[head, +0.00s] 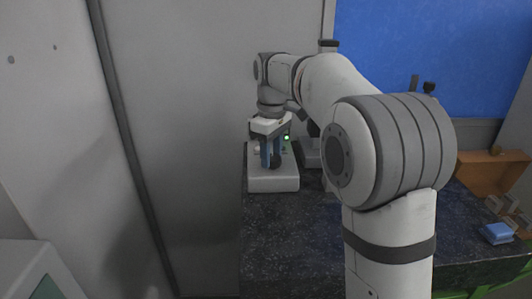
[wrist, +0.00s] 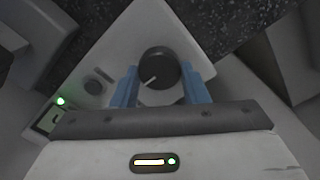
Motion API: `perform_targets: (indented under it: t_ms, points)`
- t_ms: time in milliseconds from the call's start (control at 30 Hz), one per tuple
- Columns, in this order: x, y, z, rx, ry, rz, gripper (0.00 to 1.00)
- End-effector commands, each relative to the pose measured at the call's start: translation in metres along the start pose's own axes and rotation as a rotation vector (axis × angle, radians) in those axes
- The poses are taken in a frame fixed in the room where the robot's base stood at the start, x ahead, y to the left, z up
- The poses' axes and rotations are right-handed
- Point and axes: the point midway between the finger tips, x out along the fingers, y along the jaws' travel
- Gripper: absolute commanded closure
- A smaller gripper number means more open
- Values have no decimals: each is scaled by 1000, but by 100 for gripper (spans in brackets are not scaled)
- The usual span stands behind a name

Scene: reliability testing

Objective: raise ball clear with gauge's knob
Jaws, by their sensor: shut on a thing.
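The gauge (head: 275,182) is a pale box on the dark counter, below my gripper in the head view. It also shows in the wrist view (wrist: 125,45), with a green light and a small display at its lower left. I cannot make out the ball in either view.
The dark speckled counter (head: 310,230) has free room in front of the gauge. A grey device (head: 310,153) stands just right of the gauge. A blue block (head: 497,233) and a brown box (head: 490,170) are at the far right. A grey wall panel stands close on the left.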

Motion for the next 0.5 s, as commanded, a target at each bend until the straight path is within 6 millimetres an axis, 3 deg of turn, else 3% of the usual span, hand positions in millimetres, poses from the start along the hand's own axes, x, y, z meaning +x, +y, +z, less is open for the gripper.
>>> perform_targets:
  t_ms: [167,200,433,500]
  points:
    - [2,0,3,2,-10,-4,83]
    - [2,0,3,2,-10,-4,57]
    - [1,0,1,1,-5,-2,38]
    - [1,0,1,1,-4,-1,38]
